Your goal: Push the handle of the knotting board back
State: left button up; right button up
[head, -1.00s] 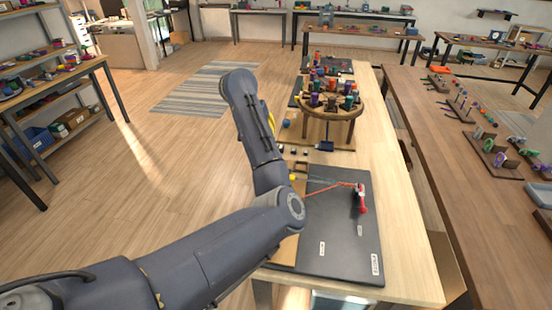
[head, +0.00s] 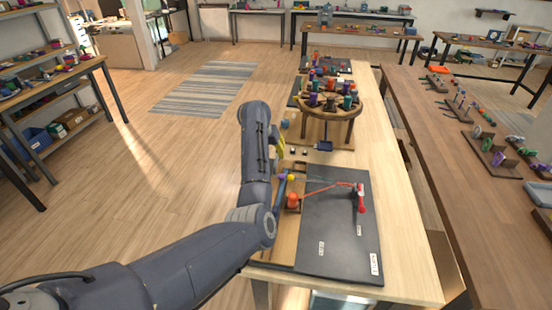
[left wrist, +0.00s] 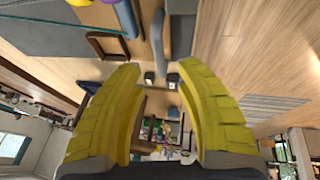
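The knotting board is a dark mat (head: 335,235) with a wooden strip along its left side, on the light table. A slim blue-grey bar (head: 280,192), possibly its handle, stands by the strip, partly behind my arm. Purple, yellow and orange (head: 293,201) balls sit near it. A cord runs to a red holder (head: 361,198). My left gripper (head: 281,146) has yellow fingers, mostly hidden by my arm in the head view. In the left wrist view the fingers (left wrist: 160,66) are apart with nothing between them; a grey bar (left wrist: 181,35) lies beyond the tips. My right gripper is out of view.
A round wooden stand (head: 335,108) with several coloured bobbins is behind the board. A small wooden frame (left wrist: 107,46) shows in the left wrist view. A dark wooden table (head: 440,150) stands to the right. The floor left of the table is open.

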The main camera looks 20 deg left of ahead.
pick_arm(q)
jog(key=shift+x, duration=2.1)
jog(key=shift+o, duration=0.3)
grip_shut()
jog(key=shift+s, duration=0.1)
